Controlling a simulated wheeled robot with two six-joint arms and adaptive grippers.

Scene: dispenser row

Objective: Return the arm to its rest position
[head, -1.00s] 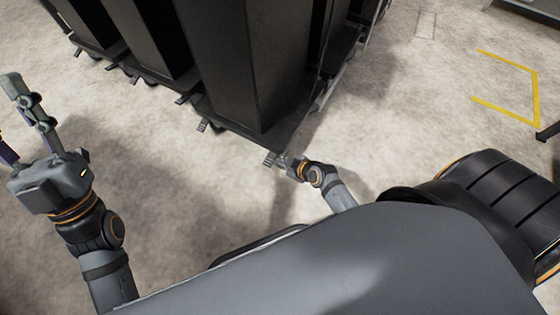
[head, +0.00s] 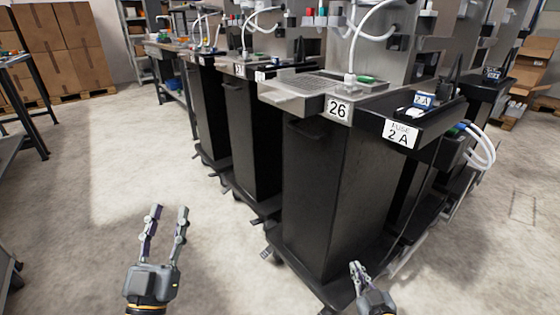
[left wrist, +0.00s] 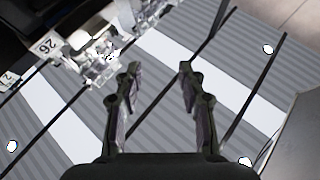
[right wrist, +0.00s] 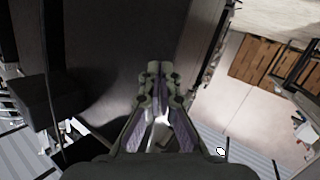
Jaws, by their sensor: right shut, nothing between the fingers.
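My left gripper (head: 168,222) is in the lower left of the head view, with its two fingers apart and nothing between them. It also shows open and empty in the left wrist view (left wrist: 158,75). My right gripper (head: 357,268) is low in the head view, in front of the foot of the station marked 26. In the right wrist view its fingertips (right wrist: 158,68) meet, with nothing held. The dark station cabinet (right wrist: 100,45) fills much of that view behind the fingers.
A row of black dispenser cabinets (head: 325,200) with wheeled bases stands centre to right. The plate 26 (head: 338,110) and a fuse bin (head: 425,108) are on the nearest one. Cardboard boxes (head: 60,50) are at the back left. The floor (head: 110,150) on the left is clear.

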